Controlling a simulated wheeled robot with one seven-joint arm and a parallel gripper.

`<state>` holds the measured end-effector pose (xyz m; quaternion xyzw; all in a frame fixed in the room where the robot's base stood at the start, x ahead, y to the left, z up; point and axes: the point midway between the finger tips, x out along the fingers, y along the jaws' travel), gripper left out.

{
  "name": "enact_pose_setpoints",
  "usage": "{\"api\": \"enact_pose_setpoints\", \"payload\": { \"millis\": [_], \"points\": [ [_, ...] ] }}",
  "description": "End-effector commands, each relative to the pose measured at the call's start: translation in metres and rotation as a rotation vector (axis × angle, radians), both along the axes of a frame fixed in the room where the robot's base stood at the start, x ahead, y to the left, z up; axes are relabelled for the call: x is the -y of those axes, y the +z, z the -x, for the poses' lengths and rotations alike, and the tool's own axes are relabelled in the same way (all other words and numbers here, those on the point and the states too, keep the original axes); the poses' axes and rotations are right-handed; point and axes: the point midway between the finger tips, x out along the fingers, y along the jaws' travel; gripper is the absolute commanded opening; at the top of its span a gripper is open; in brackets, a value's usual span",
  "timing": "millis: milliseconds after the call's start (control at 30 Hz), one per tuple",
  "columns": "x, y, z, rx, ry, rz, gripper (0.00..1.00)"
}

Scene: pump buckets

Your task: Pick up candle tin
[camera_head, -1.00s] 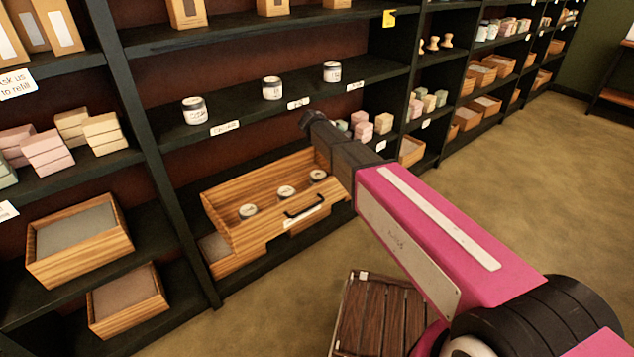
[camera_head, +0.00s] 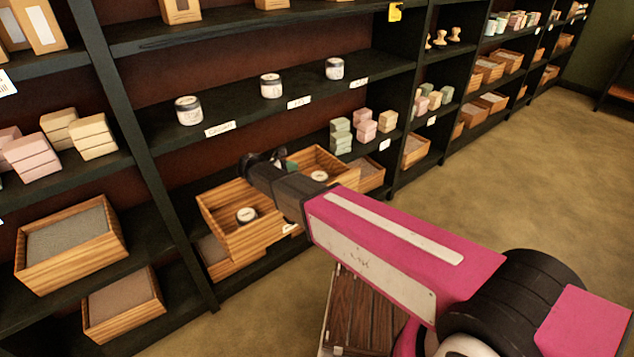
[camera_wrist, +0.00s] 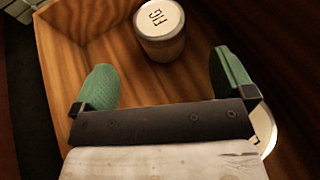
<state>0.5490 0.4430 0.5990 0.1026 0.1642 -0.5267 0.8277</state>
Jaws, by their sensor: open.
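A candle tin (camera_wrist: 163,42) with a white lid marked FIG stands upright in the wooden drawer (camera_wrist: 80,40). My gripper (camera_wrist: 163,64) is open, its green-padded fingers apart on either side of the view, with the tin just beyond and between them. Part of another round tin (camera_wrist: 266,128) shows at the lower right, mostly hidden by my gripper. In the head view, my gripper (camera_head: 272,163) is over the drawer (camera_head: 222,217). Tins show at its left (camera_head: 246,215) and right (camera_head: 319,176); my arm hides the middle of the drawer.
Three labelled white-lidded jars, left (camera_head: 188,110), middle (camera_head: 271,86) and right (camera_head: 335,69), stand on the shelf above. Stacked soap blocks (camera_head: 366,127) sit right of the drawer. A dark upright (camera_head: 150,165) is at its left. Open floor lies to the right.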

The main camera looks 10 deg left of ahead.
Motion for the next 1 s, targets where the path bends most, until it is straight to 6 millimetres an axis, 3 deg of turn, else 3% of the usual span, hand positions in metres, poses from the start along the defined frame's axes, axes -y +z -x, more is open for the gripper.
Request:
{"api": "enact_pose_setpoints", "payload": {
  "millis": [200, 467, 800, 1000],
  "points": [
    [0.028, -0.012, -0.012, 0.000, -0.001, -0.002, 1.00],
    [0.043, -0.020, -0.020, 0.001, -0.001, -0.003, 1.00],
    [0.080, -0.036, -0.037, 0.002, -0.001, -0.003, 1.00],
    [0.083, -0.038, -0.039, 0.002, 0.000, -0.003, 1.00]
  ]
}}
